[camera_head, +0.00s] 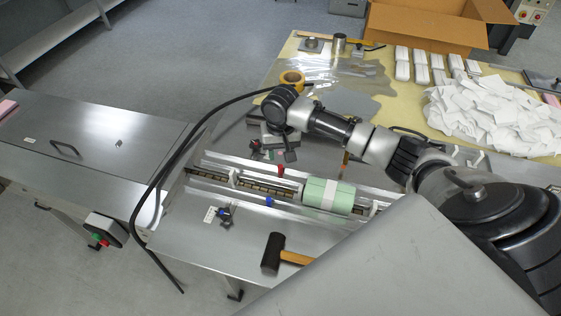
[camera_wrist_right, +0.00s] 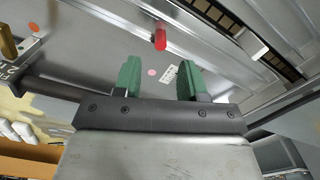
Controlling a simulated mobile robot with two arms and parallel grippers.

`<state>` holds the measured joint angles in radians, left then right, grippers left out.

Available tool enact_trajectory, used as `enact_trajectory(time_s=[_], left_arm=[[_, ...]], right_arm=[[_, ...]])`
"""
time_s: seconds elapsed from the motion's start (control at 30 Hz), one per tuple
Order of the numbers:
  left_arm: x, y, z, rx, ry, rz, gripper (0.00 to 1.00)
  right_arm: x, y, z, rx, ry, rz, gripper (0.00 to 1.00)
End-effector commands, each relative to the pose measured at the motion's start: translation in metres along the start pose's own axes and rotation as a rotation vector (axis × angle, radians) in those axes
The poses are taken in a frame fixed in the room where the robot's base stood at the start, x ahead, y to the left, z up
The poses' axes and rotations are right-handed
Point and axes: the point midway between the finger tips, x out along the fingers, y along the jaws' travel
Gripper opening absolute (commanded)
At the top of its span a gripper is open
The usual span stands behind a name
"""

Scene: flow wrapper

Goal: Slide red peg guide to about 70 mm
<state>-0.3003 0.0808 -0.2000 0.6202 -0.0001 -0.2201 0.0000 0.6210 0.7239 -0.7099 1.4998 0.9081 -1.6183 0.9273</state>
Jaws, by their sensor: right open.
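The red peg (camera_head: 281,170) stands at the far side of the conveyor channel in the head view. It also shows in the right wrist view (camera_wrist_right: 159,40), beyond the fingertips and roughly midway between them. My right gripper (camera_head: 280,152) is close to the peg on its far side, pointing down; its fingers are small and partly hidden there. In the right wrist view its two green fingertips (camera_wrist_right: 160,82) are apart with nothing between them. The peg is not between the fingers. A scale reading cannot be made out. My left gripper is not in view.
A blue peg (camera_head: 268,202) is on the near side of the channel. A green pack (camera_head: 342,198) lies in the channel, right of the red peg. A mallet (camera_head: 272,254) lies on the near table. A black cable (camera_head: 187,150) loops left. White packets (camera_head: 490,112) heap at back right.

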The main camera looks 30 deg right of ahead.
Motion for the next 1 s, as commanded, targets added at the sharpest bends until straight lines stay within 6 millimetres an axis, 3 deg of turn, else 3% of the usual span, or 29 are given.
enact_trajectory(time_s=[0.1, 0.3, 0.9, 1.0], left_arm=[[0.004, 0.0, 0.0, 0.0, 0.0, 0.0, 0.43], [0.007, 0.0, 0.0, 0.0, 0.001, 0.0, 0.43], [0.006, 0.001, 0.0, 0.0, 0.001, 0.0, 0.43], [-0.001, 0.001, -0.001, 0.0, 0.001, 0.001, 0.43]], right_arm=[[-0.022, -0.001, -0.001, -0.001, 0.002, -0.003, 0.41], [-0.046, 0.0, -0.001, 0.0, 0.001, -0.002, 0.41], [-0.051, 0.0, 0.0, 0.0, -0.001, -0.001, 0.41], [-0.059, 0.0, 0.0, 0.0, -0.001, -0.001, 0.41]])
